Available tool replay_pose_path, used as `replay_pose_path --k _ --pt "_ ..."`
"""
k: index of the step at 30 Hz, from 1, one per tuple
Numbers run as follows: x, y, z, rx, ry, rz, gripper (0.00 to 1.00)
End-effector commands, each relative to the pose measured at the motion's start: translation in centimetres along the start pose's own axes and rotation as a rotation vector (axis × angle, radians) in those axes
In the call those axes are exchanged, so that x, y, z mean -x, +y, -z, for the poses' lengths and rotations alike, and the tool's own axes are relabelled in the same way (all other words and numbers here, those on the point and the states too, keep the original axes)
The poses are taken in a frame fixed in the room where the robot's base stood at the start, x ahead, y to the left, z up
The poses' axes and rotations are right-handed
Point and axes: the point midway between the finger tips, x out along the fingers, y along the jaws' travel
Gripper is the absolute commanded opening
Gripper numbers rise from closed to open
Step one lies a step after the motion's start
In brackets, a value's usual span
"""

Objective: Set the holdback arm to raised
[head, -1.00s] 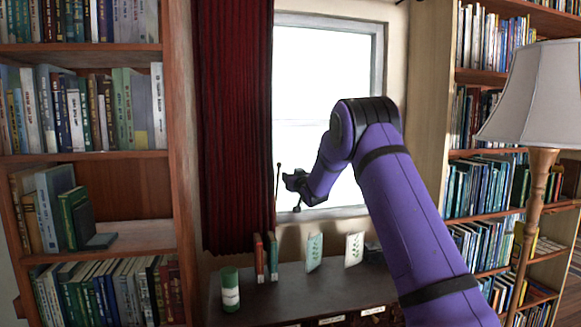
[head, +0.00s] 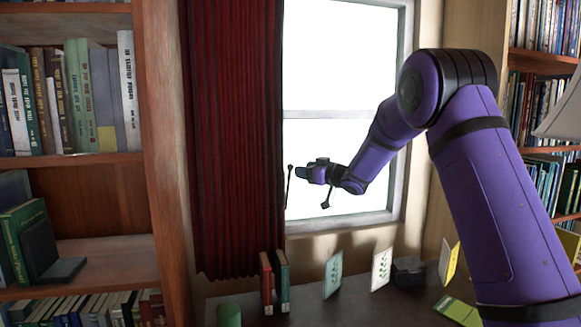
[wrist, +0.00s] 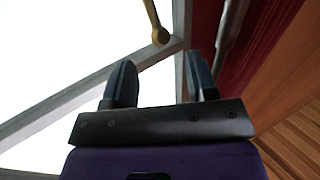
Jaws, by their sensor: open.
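The holdback arm (head: 288,186) is a thin rod with a brownish knob at its top. It stands nearly upright at the right edge of the dark red curtain (head: 236,140), in front of the window. My gripper (head: 299,172) points left, with its tips just right of the rod near the knob. In the wrist view a gold knob on a rod (wrist: 160,36) shows beyond my two fingers, nearer the left one. My gripper (wrist: 160,62) is open, with nothing between the fingers. Whether a finger touches the rod cannot be told.
The window frame (head: 402,125) is behind my arm. A wooden bookcase (head: 165,200) stands left of the curtain.

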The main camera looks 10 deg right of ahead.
Motion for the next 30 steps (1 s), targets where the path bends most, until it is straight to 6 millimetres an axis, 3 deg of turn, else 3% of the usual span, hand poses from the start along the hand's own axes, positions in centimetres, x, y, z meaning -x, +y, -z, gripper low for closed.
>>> replay_pose_path --k 9,15,27,28,30 --pt "-5.7 0.0 -0.1 0.000 0.000 0.000 0.52" --pt "-7.9 0.0 -0.1 0.000 0.000 -0.001 0.52" --pt "-8.6 0.1 0.0 -0.001 0.000 -0.003 0.52" --pt "-8.6 0.1 0.0 -0.001 0.000 -0.003 0.50" --pt "-8.6 0.1 0.0 -0.001 0.000 -0.003 0.34"
